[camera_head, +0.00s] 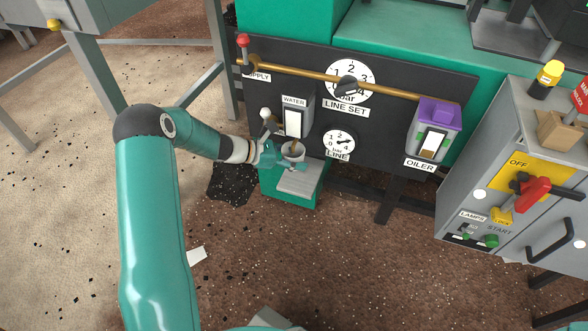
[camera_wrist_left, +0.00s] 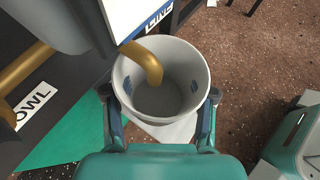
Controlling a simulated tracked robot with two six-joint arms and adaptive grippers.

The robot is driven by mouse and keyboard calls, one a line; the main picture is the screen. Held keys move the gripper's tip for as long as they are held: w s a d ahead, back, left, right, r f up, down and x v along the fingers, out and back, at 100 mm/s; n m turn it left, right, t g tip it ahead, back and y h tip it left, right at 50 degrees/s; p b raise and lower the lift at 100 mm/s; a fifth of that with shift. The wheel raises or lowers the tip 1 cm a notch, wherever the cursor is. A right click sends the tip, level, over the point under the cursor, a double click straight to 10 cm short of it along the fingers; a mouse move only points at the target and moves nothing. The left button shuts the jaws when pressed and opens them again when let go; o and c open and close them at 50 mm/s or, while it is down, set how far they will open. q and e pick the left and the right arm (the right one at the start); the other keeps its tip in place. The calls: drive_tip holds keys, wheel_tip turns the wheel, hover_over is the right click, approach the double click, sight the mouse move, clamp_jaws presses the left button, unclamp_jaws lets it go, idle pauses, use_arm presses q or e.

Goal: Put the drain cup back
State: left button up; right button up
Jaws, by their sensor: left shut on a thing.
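The drain cup is a pale grey, open-topped cup (camera_wrist_left: 165,98), and it looks empty inside. In the left wrist view a bent brass drain pipe (camera_wrist_left: 148,62) reaches over its rim, its end above or inside the mouth. My left gripper (camera_wrist_left: 160,112) is shut on the cup, with one finger on each side. In the head view the cup (camera_head: 293,148) shows small beside my left gripper (camera_head: 288,160), under the water unit (camera_head: 294,118) and above a green stand with a grey top (camera_head: 299,184). I cannot tell whether the cup touches the stand. My right gripper is not in view.
The dark panel carries a brass pipe (camera_head: 300,74), the line set gauge (camera_head: 350,80), the line gauge (camera_head: 338,142) and a purple-topped oiler (camera_head: 433,128). A grey cabinet with a red switch (camera_head: 531,194) stands at right. The brown floor in front is mostly open, with dark scraps.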

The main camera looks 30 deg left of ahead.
sight(296, 174)
use_arm(q)
wheel_tip(296, 174, down, 5)
drive_tip(key=b, duration=0.2)
drive_tip(key=shift+f+b, duration=0.1)
drive_tip(key=shift+b, duration=0.25)
drive_tip(key=shift+w, duration=0.2)
drive_tip(key=shift+f, duration=0.1)
drive_tip(key=o, duration=1.2)
drive_tip(key=shift+c, duration=0.2)
